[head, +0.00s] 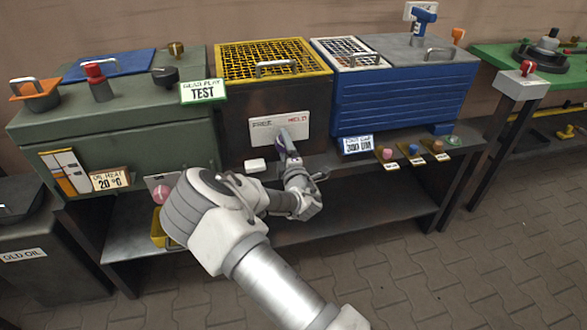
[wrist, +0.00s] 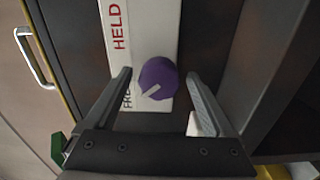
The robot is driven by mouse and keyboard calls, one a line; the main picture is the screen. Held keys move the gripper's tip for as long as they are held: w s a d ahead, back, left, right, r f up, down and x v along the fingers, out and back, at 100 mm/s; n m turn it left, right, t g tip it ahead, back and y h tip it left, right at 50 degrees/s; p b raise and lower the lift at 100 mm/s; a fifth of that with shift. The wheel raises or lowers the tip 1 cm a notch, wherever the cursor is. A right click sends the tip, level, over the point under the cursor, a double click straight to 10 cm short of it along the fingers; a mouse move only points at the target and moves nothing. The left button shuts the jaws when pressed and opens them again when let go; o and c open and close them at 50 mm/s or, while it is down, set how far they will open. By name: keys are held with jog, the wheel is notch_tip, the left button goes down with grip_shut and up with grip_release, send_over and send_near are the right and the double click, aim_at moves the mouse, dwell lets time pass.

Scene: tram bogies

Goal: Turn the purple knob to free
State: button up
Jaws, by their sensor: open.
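The purple knob (wrist: 158,78) sits on a white label plate (wrist: 148,30) that reads HELD in red and FREE in black. A white pointer line on the knob slants toward the lower left, to the FREE side, in the wrist view. My gripper (wrist: 159,75) is open, its fingertips on either side of the knob with a gap on both sides. The left finger partly covers the word FREE. In the head view the plate (head: 262,126) is on the dark front of the yellow-grilled unit, and my gripper (head: 286,142) is in front of it, largely hiding the knob.
A green cabinet (head: 120,150) with knobs on top stands left, and a blue ribbed box (head: 400,105) stands right. Several small coloured knobs sit on the bench's front edge at right. A small white block (head: 255,165) lies below the plate.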

jog(key=p+v, duration=0.2)
jog(key=v, duration=1.3)
jog(key=shift+s+p, duration=0.35)
jog(key=shift+p, duration=0.05)
jog(key=shift+d+r, duration=0.1)
jog(key=shift+d, duration=0.05)
jog(key=s+d+r+m+g+h, duration=0.1)
jog(key=d+r+m+g+h, duration=0.55)
jog(key=m, duration=0.85)
jog(key=s+d+r+m+g+y+p, duration=0.1)
jog(key=s+d+r+m+g, duration=0.25)
jog(key=s+r, duration=0.8)
jog(key=s+d+r+m+g+y, duration=0.15)
jog(key=s+d+r, duration=0.5)
jog(key=s, duration=0.85)
notch_tip(320, 180, up, 20)
jog(key=a+h+p, duration=0.1)
jog(key=p, duration=1.8)
jog(key=shift+a, duration=0.3)
